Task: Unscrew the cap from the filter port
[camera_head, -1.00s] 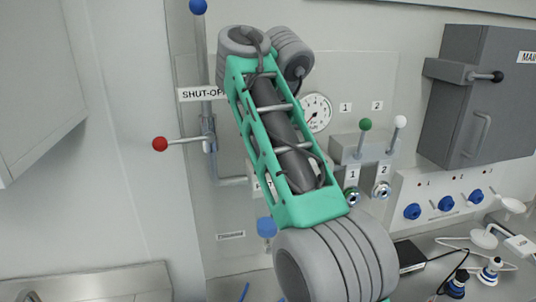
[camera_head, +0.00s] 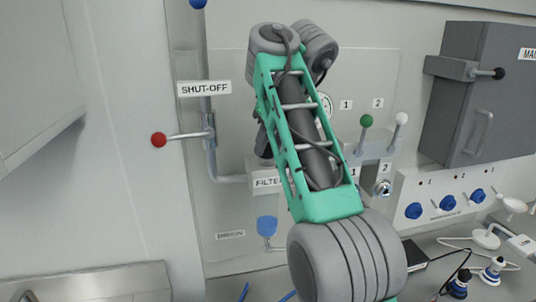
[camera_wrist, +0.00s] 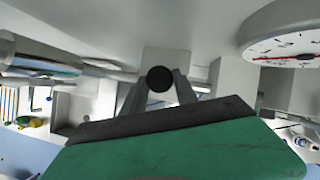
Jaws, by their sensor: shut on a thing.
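In the wrist view, a dark round cap (camera_wrist: 160,79) sits between the two fingers of my gripper (camera_wrist: 160,88). The gripper is shut on it, in front of a pale block (camera_wrist: 166,56). In the head view, my gripper (camera_head: 264,148) is a dark shape just above the box labelled FILTER (camera_head: 266,182), mostly hidden behind my green arm. The cap itself is hidden there, and the port's threads show in neither view. I cannot tell how far the cap is turned.
A round gauge (camera_wrist: 290,36) is close on the right in the wrist view. A red-knobbed shut-off lever (camera_head: 159,140) stands left of my arm; green (camera_head: 366,121) and white (camera_head: 401,118) knobbed levers stand right. A blue bowl (camera_head: 267,226) hangs below the filter box.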

